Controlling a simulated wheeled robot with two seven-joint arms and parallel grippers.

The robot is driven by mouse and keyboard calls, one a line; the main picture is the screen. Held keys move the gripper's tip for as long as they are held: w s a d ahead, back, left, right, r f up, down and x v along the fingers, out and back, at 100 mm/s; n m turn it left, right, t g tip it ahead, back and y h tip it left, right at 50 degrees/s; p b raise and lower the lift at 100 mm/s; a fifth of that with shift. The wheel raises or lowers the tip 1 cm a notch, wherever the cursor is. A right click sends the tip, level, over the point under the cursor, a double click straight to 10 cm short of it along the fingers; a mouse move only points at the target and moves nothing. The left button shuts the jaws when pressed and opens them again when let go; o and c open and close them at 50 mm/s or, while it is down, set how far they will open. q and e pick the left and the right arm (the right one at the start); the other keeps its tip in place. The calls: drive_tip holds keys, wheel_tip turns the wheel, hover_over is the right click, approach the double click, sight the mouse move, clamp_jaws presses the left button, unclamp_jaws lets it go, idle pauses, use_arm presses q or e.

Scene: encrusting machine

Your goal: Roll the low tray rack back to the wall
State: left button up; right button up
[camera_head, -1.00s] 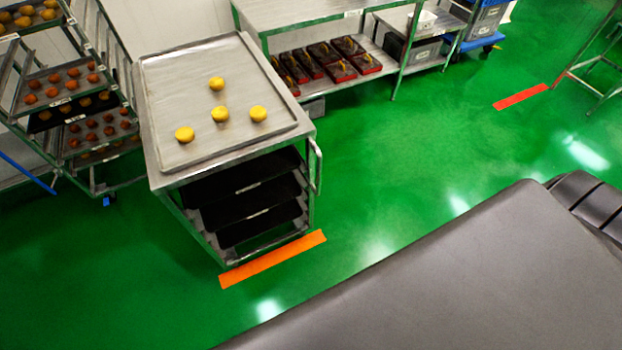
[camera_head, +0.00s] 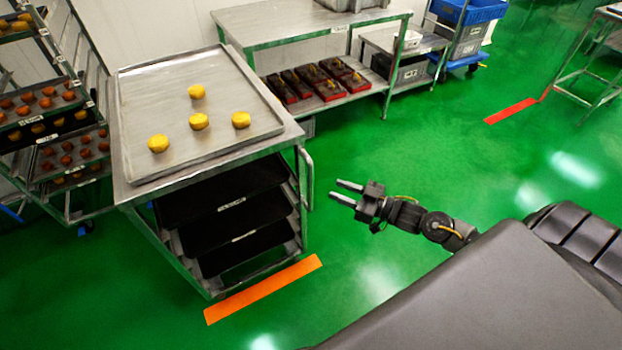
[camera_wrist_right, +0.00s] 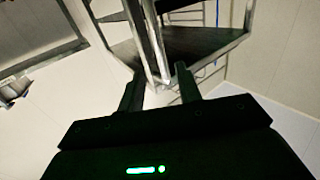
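The low tray rack (camera_head: 285,143) is a steel frame at left centre in the head view. A metal tray (camera_head: 150,110) with several yellow dough pieces lies on its top, and dark trays (camera_head: 235,208) sit on its lower levels. A vertical handle (camera_head: 307,178) is on its right side. My right gripper (camera_head: 347,192) is open and empty, to the right of the handle, pointing towards it with a gap. In the right wrist view, its two fingers (camera_wrist_right: 160,92) stand apart before metal bars. My left gripper is out of view.
An orange floor strip (camera_head: 263,289) lies along the rack's front. A tall rack (camera_head: 84,100) stands close on its left. A steel table (camera_head: 300,24) with red moulds below stands by the wall. Green floor (camera_head: 440,150) is clear on the right.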

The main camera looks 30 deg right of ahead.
sight(310, 179)
drive_tip(key=x, duration=1)
drive_tip(key=shift+p, duration=0.3)
clamp_jaws()
